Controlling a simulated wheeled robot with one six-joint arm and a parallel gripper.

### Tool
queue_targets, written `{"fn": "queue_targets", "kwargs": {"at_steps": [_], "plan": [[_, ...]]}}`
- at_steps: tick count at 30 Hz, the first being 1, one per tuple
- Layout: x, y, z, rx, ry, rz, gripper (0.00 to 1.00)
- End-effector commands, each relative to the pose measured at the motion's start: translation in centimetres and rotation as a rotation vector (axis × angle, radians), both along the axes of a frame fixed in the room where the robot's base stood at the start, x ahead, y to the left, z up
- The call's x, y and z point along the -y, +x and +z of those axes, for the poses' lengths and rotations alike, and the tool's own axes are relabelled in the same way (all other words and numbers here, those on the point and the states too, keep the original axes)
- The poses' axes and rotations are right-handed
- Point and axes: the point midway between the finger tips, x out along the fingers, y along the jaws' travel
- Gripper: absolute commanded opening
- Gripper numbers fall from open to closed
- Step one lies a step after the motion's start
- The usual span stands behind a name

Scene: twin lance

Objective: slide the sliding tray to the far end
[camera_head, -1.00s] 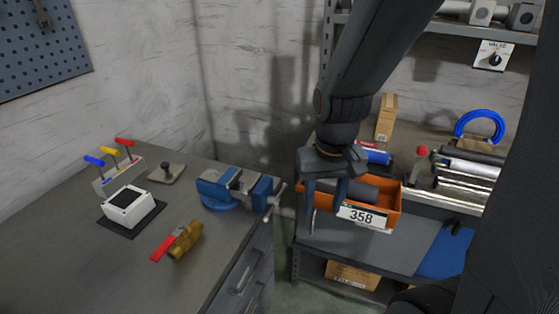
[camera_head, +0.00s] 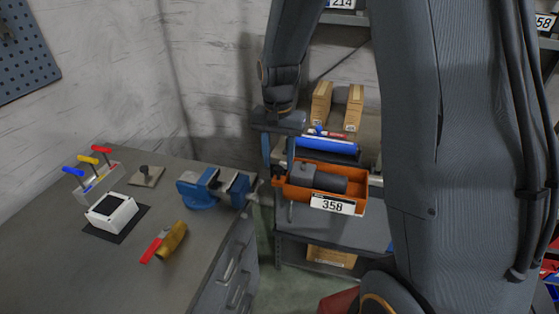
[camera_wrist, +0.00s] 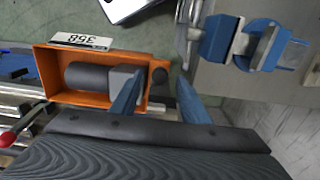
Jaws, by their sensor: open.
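An orange tray (camera_head: 358,204) with a white 358 label sits on the grey shelf unit and holds a dark grey cylindrical part (camera_head: 318,179). I take it to be the sliding tray. A dark round knob (camera_wrist: 160,75) shows at one end of the tray (camera_wrist: 44,72) in the wrist view; this is the left end in the head view. My gripper (camera_head: 279,172) is open at that left end, fingers pointing down. In the wrist view the knob appears between the two fingertips of my gripper (camera_wrist: 158,77). I cannot tell whether the fingers touch it.
A blue cylinder (camera_head: 328,146) and cardboard boxes (camera_head: 321,102) stand behind the tray. The workbench (camera_head: 120,260) at left carries a blue vise (camera_head: 200,190), a brass valve with red handle (camera_head: 171,239), a white box (camera_head: 111,210) and colored levers. A gap separates bench and shelf.

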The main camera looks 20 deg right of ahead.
Motion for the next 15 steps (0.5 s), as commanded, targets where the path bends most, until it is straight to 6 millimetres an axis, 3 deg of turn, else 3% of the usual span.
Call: {"fn": "queue_targets", "kwargs": {"at_steps": [6, 15], "plan": [[0.0, 0.0, -1.5, 0.000, 0.000, 0.000, 0.42], [0.0, 0.0, -1.7, 0.001, -0.001, 0.001, 0.38]]}}
